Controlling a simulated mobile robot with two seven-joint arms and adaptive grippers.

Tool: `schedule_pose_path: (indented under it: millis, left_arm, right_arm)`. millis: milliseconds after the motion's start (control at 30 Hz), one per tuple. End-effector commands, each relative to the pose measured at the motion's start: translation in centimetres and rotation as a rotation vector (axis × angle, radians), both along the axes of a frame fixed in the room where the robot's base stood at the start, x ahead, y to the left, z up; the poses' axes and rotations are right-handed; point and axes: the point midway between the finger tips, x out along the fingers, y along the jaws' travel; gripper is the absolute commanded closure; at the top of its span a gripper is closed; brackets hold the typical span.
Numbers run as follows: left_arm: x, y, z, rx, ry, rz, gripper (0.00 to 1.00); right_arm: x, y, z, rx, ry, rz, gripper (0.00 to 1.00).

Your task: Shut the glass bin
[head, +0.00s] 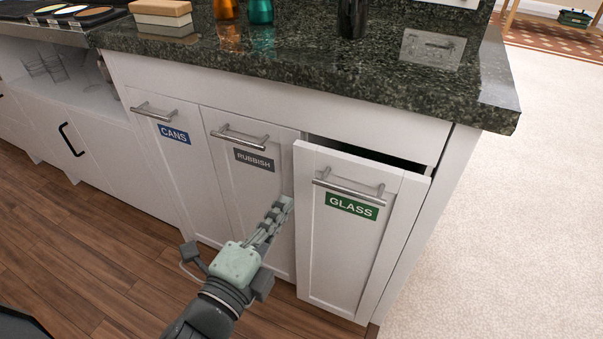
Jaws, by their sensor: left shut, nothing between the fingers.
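The glass bin (345,245) is a white pull-out front with a green GLASS label and a metal bar handle (349,188). It stands out from the cabinet, with a dark gap showing behind its top edge. My left gripper (286,204) is shut and empty. In the picture it lies just left of the glass bin's front, over the rubbish bin's front (249,188). I cannot tell whether it touches either one. My right gripper is not in view.
The cans bin (163,160) and the rubbish bin look flush with the cabinet. A dark granite counter (270,68) overhangs above, holding a box (162,15) and shakers. Wooden floor (100,270) lies in front, and pale carpet (500,230) is clear at the right.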

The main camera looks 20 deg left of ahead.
Motion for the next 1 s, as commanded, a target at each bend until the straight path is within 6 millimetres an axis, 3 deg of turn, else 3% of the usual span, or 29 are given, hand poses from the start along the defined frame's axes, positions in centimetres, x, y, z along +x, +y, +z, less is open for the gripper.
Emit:
schedule_pose_path:
  millis: [133, 300, 500, 1000]
  left_arm:
    - [2.1, -0.1, 0.3, 0.001, -0.003, -0.002, 1.0]
    - [5.5, -0.2, 0.2, 0.001, -0.004, -0.003, 1.0]
    - [7.7, -0.3, 0.1, 0.001, -0.001, -0.002, 1.0]
    - [8.7, -0.3, 0.1, 0.0, -0.001, -0.002, 1.0]
  right_arm:
    - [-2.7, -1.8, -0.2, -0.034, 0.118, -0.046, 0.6]
    - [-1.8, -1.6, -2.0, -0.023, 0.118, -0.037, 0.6]
    - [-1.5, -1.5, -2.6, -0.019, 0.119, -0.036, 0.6]
    - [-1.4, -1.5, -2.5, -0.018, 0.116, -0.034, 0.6]
